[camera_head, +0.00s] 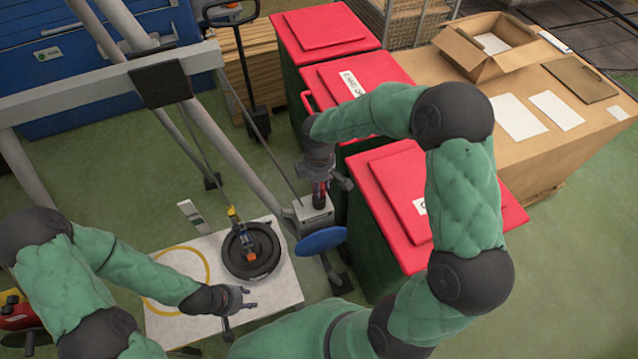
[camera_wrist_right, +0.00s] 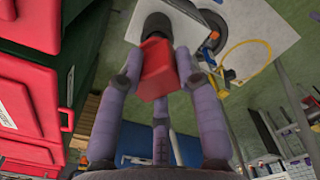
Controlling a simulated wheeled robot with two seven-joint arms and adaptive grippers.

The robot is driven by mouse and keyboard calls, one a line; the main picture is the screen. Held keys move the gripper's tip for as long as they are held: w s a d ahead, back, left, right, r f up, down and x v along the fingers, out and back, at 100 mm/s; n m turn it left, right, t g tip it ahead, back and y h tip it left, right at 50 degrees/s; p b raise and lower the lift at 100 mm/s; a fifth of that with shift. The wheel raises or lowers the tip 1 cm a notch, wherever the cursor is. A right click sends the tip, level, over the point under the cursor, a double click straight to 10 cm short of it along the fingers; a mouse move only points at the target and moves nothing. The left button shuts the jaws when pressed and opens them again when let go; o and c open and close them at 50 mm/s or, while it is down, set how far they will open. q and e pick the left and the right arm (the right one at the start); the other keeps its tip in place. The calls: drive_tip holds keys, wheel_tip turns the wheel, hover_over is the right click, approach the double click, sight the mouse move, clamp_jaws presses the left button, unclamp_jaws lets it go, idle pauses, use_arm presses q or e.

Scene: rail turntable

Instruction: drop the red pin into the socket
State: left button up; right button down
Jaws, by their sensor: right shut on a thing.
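My right gripper (camera_head: 322,184) points down in the head view and is shut on the red pin (camera_head: 322,198). The pin is directly above or at the grey block (camera_head: 314,214) that appears to hold the socket; I cannot tell whether it is inside. In the right wrist view the red pin (camera_wrist_right: 157,70) sits between the purple fingers of the right gripper (camera_wrist_right: 158,82), with a dark round part beyond it. The socket opening is hidden. My left gripper (camera_head: 250,298) is open and empty above the white board.
A black turntable disc (camera_head: 246,268) with orange and yellow parts is on the white board (camera_head: 285,283), beside a yellow ring. A blue disc (camera_head: 320,240) is just below the grey block. Red-lidded bins (camera_head: 412,195) stand close on the right. Grey rails cross the upper left.

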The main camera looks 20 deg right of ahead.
drive_tip(key=shift+f+b, duration=0.9)
drive_tip(key=shift+f, duration=0.35)
drive_tip(key=c, duration=0.8)
unclamp_jaws()
wheel_tip(320, 180, up, 12)
drive_tip(key=shift+f, duration=0.1)
